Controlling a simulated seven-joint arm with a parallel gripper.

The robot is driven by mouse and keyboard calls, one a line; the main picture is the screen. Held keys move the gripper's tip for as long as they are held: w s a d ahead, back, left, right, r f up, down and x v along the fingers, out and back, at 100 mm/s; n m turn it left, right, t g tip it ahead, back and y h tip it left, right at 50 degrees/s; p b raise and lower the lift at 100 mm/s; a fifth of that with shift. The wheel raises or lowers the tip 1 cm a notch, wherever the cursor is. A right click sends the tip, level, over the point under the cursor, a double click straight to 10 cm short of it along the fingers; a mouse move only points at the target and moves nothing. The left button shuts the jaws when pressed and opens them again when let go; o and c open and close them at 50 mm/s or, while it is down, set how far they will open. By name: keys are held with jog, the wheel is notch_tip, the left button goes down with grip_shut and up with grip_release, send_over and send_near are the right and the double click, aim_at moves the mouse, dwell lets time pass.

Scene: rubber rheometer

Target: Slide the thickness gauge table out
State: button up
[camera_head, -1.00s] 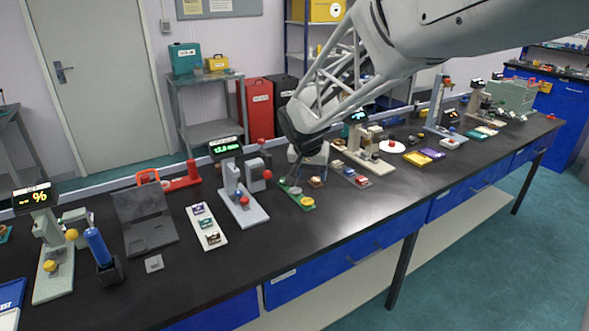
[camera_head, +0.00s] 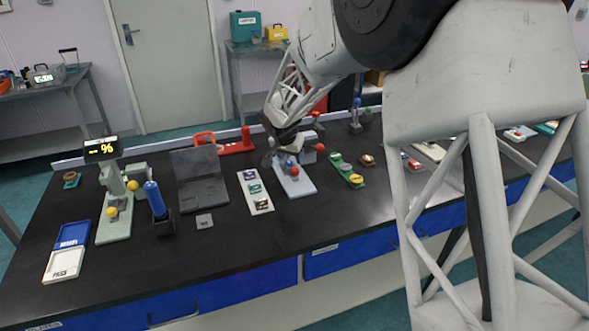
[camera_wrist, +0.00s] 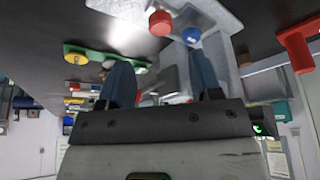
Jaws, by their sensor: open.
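A pale gauge stand (camera_head: 294,182) with a red knob (camera_head: 294,171) stands mid-bench; I take it as the thickness gauge. My gripper (camera_head: 272,152) is low at its upper left part, and my arm hides its display. Whether they touch cannot be told. In the wrist view my gripper (camera_wrist: 162,78) is open, its two dark blue fingers apart with nothing clearly held. A red knob (camera_wrist: 160,22) and a blue knob (camera_wrist: 191,36) on the pale stand (camera_wrist: 222,48) lie beyond the fingertips. I cannot make out a separate sliding table.
A white strip with several samples (camera_head: 255,192) lies left of the gauge. A green board (camera_head: 347,172) lies right of it. A dark grey open case (camera_head: 200,185), a red tool (camera_head: 237,145) and a % meter (camera_head: 113,205) stand further left. Bare bench lies in front.

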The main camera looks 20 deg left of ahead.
aim_at(295, 170)
jog(key=shift+f, duration=0.15)
dwell(0.3)
jog(key=shift+x, duration=3.75)
jog(key=shift+w, duration=0.1)
grip_shut()
